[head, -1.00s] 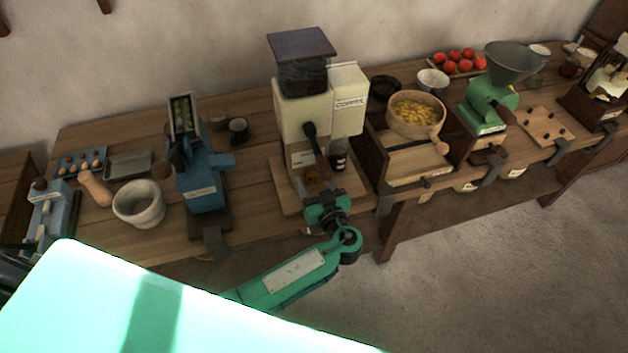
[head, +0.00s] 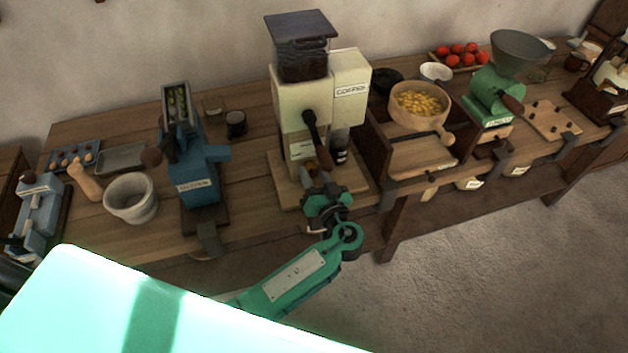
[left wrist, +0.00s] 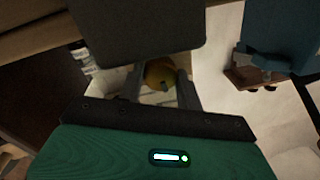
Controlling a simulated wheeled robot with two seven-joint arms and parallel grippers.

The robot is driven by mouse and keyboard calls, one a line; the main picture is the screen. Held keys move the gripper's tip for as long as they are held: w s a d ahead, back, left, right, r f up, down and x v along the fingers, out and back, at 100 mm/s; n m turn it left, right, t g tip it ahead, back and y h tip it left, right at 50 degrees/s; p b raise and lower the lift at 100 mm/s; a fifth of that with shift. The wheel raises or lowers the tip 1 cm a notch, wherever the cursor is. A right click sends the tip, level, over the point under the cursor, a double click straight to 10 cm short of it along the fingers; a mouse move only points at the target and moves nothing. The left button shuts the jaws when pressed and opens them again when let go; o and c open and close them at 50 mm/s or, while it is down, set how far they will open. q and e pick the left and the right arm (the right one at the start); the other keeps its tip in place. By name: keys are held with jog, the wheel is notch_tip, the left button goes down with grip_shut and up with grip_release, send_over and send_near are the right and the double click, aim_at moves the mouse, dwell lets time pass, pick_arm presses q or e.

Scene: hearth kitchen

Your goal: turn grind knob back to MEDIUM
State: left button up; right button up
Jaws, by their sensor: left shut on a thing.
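The cream coffee grinder (head: 300,118) stands on the bench with a dark hopper on top and a "COFFEE" label on its side box. A dark crank handle (head: 316,138) hangs down its front. My left gripper (head: 312,176) reaches up to the lower front of the grinder. In the left wrist view, a round brass-coloured knob (left wrist: 159,73) sits between its two fingers, and the gripper is shut on it. The knob's pointer and any setting marks cannot be read. My right gripper is not in view.
A blue machine (head: 200,180) and a stone mortar (head: 131,200) stand to the left. A drawer mill with a wooden bowl (head: 420,118) of yellow pieces stands to the right, then a green mill (head: 493,92). Clamps stick out along the bench's front edge. The floor in front is clear.

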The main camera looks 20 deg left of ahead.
pick_arm(q)
jog(key=shift+f, duration=0.1)
jog(key=shift+m, duration=0.5)
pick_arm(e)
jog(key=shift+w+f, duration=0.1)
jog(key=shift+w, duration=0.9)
